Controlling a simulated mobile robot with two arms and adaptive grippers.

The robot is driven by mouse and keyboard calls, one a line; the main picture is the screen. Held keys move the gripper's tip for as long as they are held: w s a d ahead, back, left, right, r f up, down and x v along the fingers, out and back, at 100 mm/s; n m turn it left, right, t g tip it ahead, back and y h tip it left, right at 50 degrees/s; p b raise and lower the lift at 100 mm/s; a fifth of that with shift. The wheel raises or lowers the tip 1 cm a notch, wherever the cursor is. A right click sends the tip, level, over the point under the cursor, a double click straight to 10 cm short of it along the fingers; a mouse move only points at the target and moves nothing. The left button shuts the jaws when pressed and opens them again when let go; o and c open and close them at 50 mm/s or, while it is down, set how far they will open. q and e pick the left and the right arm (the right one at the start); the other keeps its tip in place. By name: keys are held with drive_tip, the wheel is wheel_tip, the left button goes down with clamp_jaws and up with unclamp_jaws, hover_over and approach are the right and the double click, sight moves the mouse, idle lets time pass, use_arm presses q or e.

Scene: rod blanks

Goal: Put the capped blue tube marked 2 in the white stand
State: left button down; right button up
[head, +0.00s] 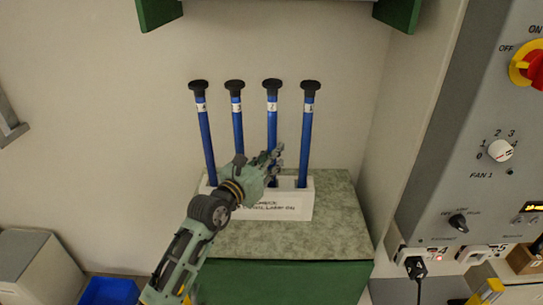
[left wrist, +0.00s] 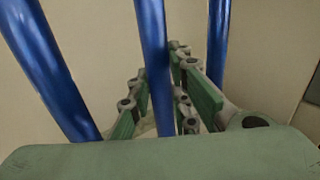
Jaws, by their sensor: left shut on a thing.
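Several blue tubes with black caps stand in a row in a white box-like holder (head: 300,206) with a printed label on its front. The third tube from the left (head: 272,125) bears a small label that looks like a 2, though it is tiny. My left gripper (head: 273,163) is shut on this tube low down, just above the holder. In the left wrist view the held tube (left wrist: 153,60) runs between the two green-padded fingers. The tube's lower end is hidden. I cannot tell whether this holder is the white stand named. My right gripper is not in view.
The neighbouring tubes (head: 237,130) and (head: 306,140) stand close on both sides. The holder rests on a green-topped cabinet (head: 325,240) against a wall. A grey control panel (head: 470,120) is at the right. A blue bin (head: 108,291) is at lower left.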

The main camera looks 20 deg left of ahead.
use_arm(q)
drive_tip(key=shift+d+f, duration=0.1)
drive_tip(key=c, duration=1.6)
unclamp_jaws()
drive_tip(key=b+v, duration=0.2)
drive_tip(key=v, duration=1)
